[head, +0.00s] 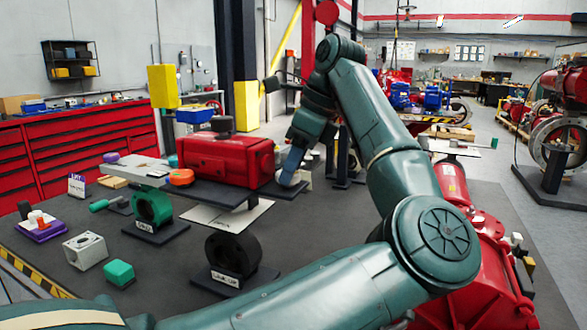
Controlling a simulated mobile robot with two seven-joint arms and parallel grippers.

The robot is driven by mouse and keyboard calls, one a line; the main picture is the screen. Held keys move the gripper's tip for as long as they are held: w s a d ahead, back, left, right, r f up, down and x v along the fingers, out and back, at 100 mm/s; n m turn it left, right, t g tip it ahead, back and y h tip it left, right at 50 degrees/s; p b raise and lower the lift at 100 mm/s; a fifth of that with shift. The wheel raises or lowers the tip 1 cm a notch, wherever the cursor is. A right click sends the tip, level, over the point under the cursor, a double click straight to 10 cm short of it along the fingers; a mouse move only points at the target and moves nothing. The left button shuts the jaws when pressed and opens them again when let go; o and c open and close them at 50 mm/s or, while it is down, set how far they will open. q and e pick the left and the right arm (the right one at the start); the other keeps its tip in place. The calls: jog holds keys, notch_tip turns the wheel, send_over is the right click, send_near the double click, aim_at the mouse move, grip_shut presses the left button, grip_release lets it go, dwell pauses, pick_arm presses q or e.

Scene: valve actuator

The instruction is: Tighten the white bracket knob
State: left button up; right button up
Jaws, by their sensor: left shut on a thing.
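My left arm comes in from the bottom left, bends at the elbow at right and reaches over the table's far side. My left gripper (288,180) points down just right of the red actuator housing (225,155). Its blue fingers are shut at a small white bracket (304,177), at its knob. The gripper and wrist hide most of the bracket, and the knob itself is too small and covered to make out. My right gripper is not in view.
On the dark table (330,230) stand a green ring stand (152,207), a black ring stand (233,254), a grey metal block (85,250) and a green block (119,272). A large red machine (470,210) stands at right. Red drawers (60,145) line the left wall.

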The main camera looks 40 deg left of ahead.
pick_arm(q)
jog(key=shift+f+m+t+b, duration=0.25)
jog(key=shift+m+t+b, duration=0.15)
jog(key=shift+m+b, duration=0.4)
jog(key=shift+s+m+t+y+b, duration=0.15)
jog(key=shift+m+t+y+b, duration=0.15)
jog(key=shift+m+b, duration=0.5)
jog(key=shift+s+m+t+b, duration=0.1)
jog(key=shift+m+t+b, duration=0.25)
jog(key=shift+m, duration=0.65)
jog(key=shift+r+m+t+b, duration=0.15)
jog(key=shift+m+t+b, duration=0.35)
jog(key=shift+m, duration=0.6)
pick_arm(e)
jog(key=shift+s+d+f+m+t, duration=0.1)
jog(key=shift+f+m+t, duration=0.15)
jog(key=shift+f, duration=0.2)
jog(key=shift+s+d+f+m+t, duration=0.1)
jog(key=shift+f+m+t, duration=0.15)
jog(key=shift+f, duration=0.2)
pick_arm(q)
jog(key=shift+s+m, duration=0.1)
jog(key=shift+m, duration=0.3)
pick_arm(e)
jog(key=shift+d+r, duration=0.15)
pick_arm(q)
jog(key=o, duration=1)
jog(key=shift+r, duration=0.15)
